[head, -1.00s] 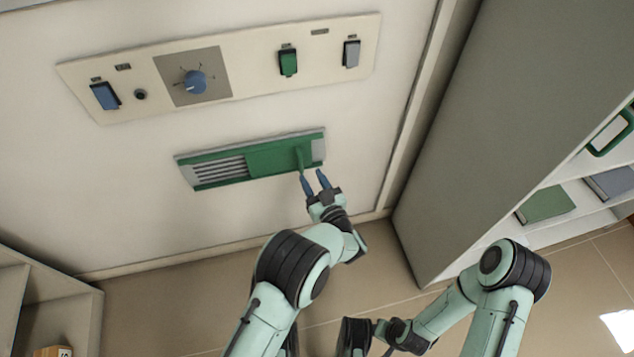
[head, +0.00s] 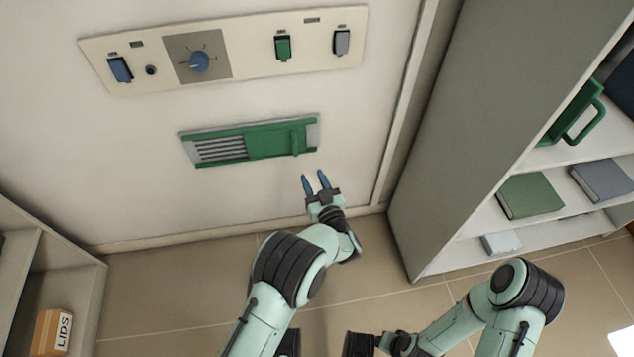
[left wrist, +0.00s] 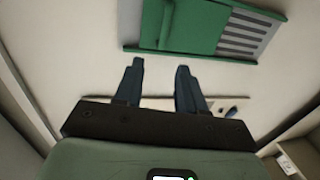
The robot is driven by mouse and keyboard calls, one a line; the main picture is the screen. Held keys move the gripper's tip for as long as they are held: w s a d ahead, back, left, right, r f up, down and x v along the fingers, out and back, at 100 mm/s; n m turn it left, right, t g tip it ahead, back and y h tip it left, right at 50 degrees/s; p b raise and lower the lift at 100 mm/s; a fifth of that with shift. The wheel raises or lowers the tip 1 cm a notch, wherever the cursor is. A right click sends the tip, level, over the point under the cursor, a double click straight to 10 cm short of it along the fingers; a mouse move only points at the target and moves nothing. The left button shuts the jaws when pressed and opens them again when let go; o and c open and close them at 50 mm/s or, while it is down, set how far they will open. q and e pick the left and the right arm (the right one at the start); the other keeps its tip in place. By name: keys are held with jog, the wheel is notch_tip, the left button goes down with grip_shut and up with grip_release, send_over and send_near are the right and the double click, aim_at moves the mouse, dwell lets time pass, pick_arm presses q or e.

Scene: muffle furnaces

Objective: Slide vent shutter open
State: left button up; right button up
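The green vent shutter (head: 272,142) with its upright handle tab (head: 295,140) sits in a green-framed vent on the pale front panel. Grey slats (head: 220,150) show at the left of the vent, and a plain grey strip shows at the right end. My left gripper (head: 315,182) is below the right end of the vent, open and empty, apart from the handle. In the left wrist view the shutter (left wrist: 190,25) is beyond the two blue fingers (left wrist: 159,80), which stand apart with nothing between them. My right arm is at the lower right; its fingertips are not visible.
Above the vent is a control panel (head: 225,75) with a blue dial (head: 199,61) and switches. A grey shelf unit (head: 440,150) with books and a green-handled item stands at right. A low shelf holds a LIPS box (head: 53,332) at left.

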pick_arm(q)
jog(key=shift+s+d, duration=0.1)
jog(key=shift+s, duration=0.2)
pick_arm(e)
jog(key=shift+s+d, duration=0.35)
jog(key=shift+s, duration=0.05)
